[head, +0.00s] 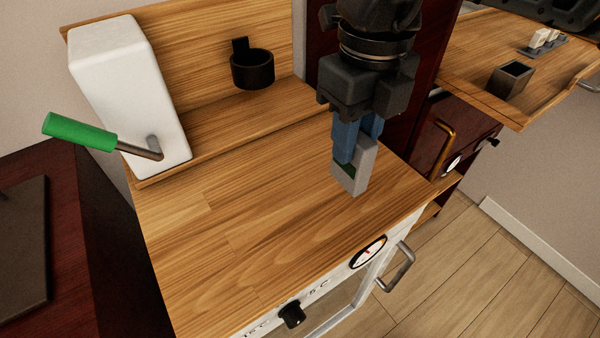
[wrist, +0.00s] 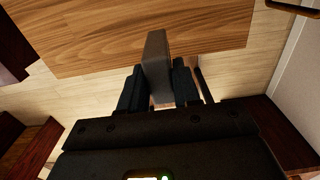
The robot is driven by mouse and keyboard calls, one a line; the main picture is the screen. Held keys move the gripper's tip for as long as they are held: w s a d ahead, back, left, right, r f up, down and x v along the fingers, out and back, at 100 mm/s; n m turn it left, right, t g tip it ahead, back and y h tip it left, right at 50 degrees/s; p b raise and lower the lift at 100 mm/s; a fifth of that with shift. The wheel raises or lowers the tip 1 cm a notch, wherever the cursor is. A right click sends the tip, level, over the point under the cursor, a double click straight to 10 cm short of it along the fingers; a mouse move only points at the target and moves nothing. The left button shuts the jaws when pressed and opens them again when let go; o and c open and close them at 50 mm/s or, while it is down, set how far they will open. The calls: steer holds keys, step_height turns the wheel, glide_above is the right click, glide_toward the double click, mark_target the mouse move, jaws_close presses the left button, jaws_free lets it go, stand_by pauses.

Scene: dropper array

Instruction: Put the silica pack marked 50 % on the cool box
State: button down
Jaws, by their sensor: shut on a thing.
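My gripper (head: 358,150) is shut on a small light-grey block with a dark green patch, which I take to be the silica pack (head: 357,176). No 50 % mark is readable on it. In the wrist view the pack (wrist: 156,62) stands between the two fingers (wrist: 158,92). The cool box appears to be the wood-topped cabinet (head: 235,240) with temperature lettering, a black knob and a round gauge on its front. The pack is upright over the right part of its top; I cannot tell whether it touches.
A white box with a green-handled lever (head: 80,132) stands at the back left of the top. A black cup holder (head: 252,69) is on the back panel. A farther wooden surface (head: 465,60) at the right holds a dark open container (head: 511,80). The top's middle is clear.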

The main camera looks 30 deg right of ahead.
steer(key=shift+w+a+f+p, duration=0.3)
steer(key=shift+w+a+f, duration=0.35)
steer(key=shift+a+f, duration=0.5)
steer(key=shift+w+a+f+p, duration=0.3)
steer(key=shift+w+a+f, duration=0.4)
steer(key=shift+f, duration=0.9)
steer(key=shift+w+a+f+p, duration=0.3)
steer(key=shift+w+a+f, duration=0.3)
steer(key=shift+a+f, duration=0.6)
steer(key=shift+d+f, duration=0.2)
steer(key=shift+f, duration=0.15)
steer(key=c, duration=0.8)
jaws_free()
steer(key=shift+r, duration=0.2)
step_height(320, 180, up, 12)
steer(key=shift+b, duration=0.35)
